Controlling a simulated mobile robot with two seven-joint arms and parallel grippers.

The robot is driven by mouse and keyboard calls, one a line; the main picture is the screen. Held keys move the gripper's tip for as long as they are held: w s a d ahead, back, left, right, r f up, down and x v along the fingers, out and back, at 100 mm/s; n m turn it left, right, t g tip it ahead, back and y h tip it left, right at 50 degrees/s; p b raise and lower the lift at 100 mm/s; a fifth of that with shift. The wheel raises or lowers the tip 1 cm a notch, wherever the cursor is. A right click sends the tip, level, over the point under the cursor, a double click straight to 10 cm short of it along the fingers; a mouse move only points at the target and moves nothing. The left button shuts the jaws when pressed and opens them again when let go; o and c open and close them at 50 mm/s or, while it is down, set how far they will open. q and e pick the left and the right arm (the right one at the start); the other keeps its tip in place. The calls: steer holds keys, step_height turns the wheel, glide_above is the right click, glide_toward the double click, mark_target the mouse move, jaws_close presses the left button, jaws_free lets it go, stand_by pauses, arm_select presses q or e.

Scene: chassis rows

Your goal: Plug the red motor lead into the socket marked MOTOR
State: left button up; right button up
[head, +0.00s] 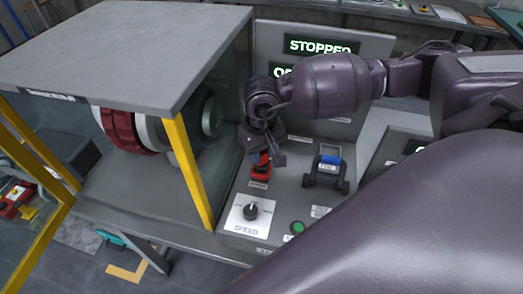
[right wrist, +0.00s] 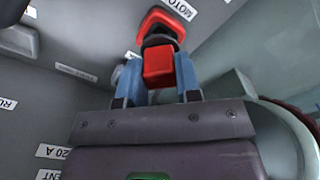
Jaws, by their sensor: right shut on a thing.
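My right gripper (right wrist: 158,80) is shut on the red motor lead's plug (right wrist: 158,66), a red block between its blue fingers. Just beyond the plug is the red-rimmed socket (right wrist: 160,20), beside a partly cut-off label (right wrist: 180,8) that reads MOTO. The plug's dark front end lines up with the socket; I cannot tell whether it is inside. In the head view my right gripper (head: 265,150) is over the red socket (head: 261,173) on the grey panel and hides much of it. My left gripper is not in view.
A black handle with a blue part (head: 329,166) stands right of the socket. A speed knob (head: 251,209) and a green button (head: 297,228) are nearer. A yellow-posted guard frame (head: 192,175) with a red and grey wheel (head: 130,130) stands close on the left. A STOPPED display (head: 320,47) is behind.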

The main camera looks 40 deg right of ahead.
steer(key=shift+f+b, duration=0.85)
steer(key=shift+f, duration=0.25)
steer(key=o, duration=0.9)
steer(key=shift+o, duration=0.5)
steer(key=shift+r, duration=0.1)
step_height(320, 180, up, 11)
steer(key=shift+f, duration=0.15)
